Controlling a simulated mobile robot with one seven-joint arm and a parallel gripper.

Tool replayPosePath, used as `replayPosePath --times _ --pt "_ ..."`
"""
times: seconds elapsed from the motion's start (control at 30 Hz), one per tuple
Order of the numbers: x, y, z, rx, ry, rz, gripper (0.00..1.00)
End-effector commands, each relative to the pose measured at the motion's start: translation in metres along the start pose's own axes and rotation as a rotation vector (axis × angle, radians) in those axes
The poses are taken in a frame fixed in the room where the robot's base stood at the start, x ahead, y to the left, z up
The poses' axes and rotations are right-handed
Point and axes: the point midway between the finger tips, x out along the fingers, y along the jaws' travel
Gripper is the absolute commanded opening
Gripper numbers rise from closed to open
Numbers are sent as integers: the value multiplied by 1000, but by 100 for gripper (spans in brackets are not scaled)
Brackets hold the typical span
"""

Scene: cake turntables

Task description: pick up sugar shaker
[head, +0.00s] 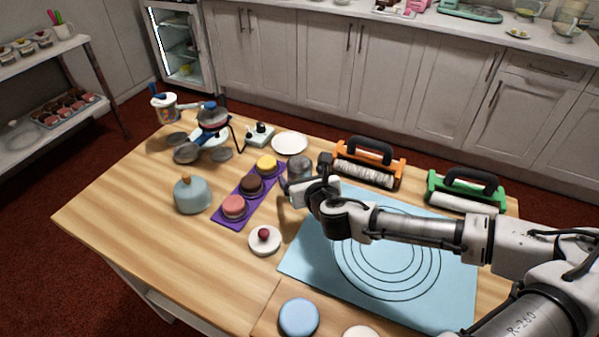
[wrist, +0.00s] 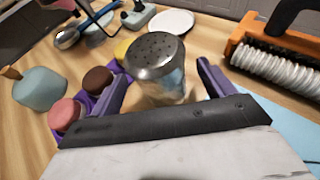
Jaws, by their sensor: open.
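The sugar shaker (wrist: 160,72) has a metal lid with holes and a clear glass body. It stands upright in the wrist view, between and a little beyond the two fingers of my gripper (wrist: 160,90). The fingers are spread, with a gap visible on each side of the shaker. In the head view the shaker (head: 299,166) stands right of the purple tray, and my gripper (head: 292,188) is close in front of it, hiding its lower part.
The purple tray (head: 249,191) with three small cakes lies just left of the gripper. An orange-framed brush (head: 368,177) stands to the right, a white plate (head: 290,143) behind. A blue mat (head: 310,262) lies under my arm. A teal dome (head: 191,195) stands left.

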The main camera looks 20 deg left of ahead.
Motion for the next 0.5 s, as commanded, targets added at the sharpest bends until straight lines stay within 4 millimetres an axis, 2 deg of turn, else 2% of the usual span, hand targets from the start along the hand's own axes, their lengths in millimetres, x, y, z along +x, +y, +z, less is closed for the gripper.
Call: replayPosePath --times 0.1,0.2,0.43,0.5 --pt "17 1 2 -1 0 2 81" --pt "24 1 1 -2 0 2 81" --pt "25 1 0 -2 0 1 81" --pt "25 1 0 -2 0 1 73"
